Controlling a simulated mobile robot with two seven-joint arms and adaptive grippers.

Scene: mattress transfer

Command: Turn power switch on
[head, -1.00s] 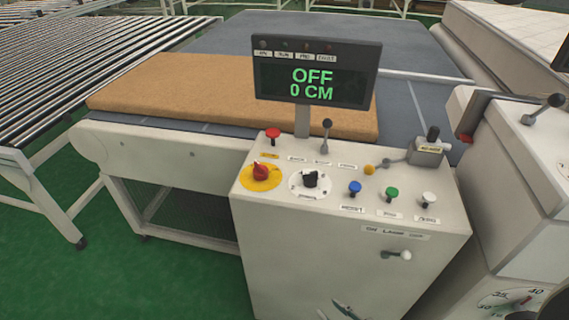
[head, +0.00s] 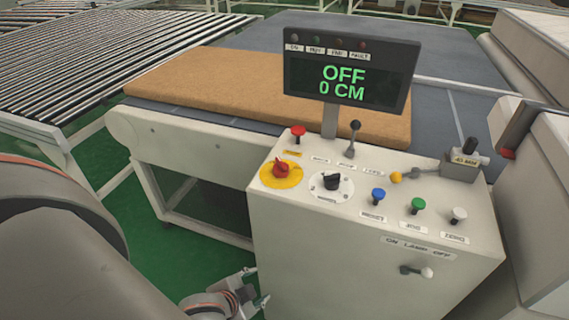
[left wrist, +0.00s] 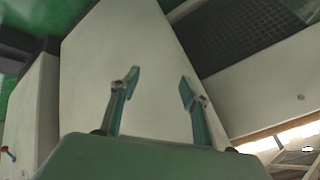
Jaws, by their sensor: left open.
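The control console (head: 340,255) stands in the middle of the head view. On its sloped top, a red rotary knob (head: 281,168) sits on a yellow disc (head: 268,181), and a black rotary selector (head: 332,181) sits on a white dial. I cannot read which one is labelled power. The display (head: 345,80) reads OFF and 0 CM. My left gripper (head: 258,287) is low beside the console's left front, below the knobs and apart from them. In the left wrist view its two fingers (left wrist: 158,88) are spread and empty before a pale panel. My right gripper is out of view.
The top also has a red button (head: 298,132), black lever (head: 353,138), yellow-ended lever (head: 397,178), and blue (head: 378,195), green (head: 418,205) and white (head: 459,215) buttons. A lamp lever (head: 415,271) protrudes from the front. A tan mattress (head: 200,85) lies behind.

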